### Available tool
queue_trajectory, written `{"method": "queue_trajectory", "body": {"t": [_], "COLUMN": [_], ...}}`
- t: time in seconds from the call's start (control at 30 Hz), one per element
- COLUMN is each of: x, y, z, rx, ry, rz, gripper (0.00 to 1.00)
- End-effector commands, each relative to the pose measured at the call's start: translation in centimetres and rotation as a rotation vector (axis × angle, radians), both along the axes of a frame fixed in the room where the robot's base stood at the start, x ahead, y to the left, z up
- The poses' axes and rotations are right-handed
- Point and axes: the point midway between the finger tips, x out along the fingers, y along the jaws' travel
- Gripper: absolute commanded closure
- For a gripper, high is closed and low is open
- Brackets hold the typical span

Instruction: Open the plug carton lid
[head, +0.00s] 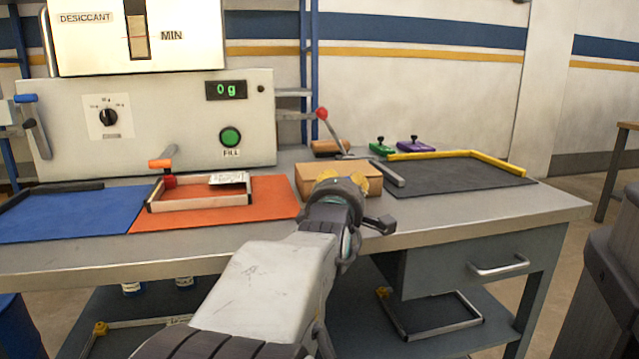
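A tan box (310,178), which looks like the plug carton, sits on the bench at the middle, right of the orange mat. Its top looks flat and closed, but my gripper covers much of its front, so the lid's edge cannot be made out. My gripper (345,195) is in front of the box in the picture, seen from behind. Whether it touches the box cannot be told. Its fingers are mostly hidden, and one dark part sticks out to the right.
A blue mat (70,212) and an orange mat (222,210) with a metal frame (200,198) lie at left. A dark mat (455,177) with a yellow edge lies at right. A lever with a red knob (322,113) rises behind the box. A desiccant machine (150,125) stands behind.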

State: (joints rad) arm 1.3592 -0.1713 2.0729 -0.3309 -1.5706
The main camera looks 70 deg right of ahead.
Motion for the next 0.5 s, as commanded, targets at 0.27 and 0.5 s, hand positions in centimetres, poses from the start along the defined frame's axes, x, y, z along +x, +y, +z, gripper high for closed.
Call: {"method": "queue_trajectory", "body": {"t": [0.27,0.5], "x": [0.5,0.6], "y": [-2.3,-2.7], "z": [0.0,0.0], "rx": [0.000,0.000], "ry": [0.000,0.000], "rz": [0.000,0.000], "gripper": [0.77,0.77]}}
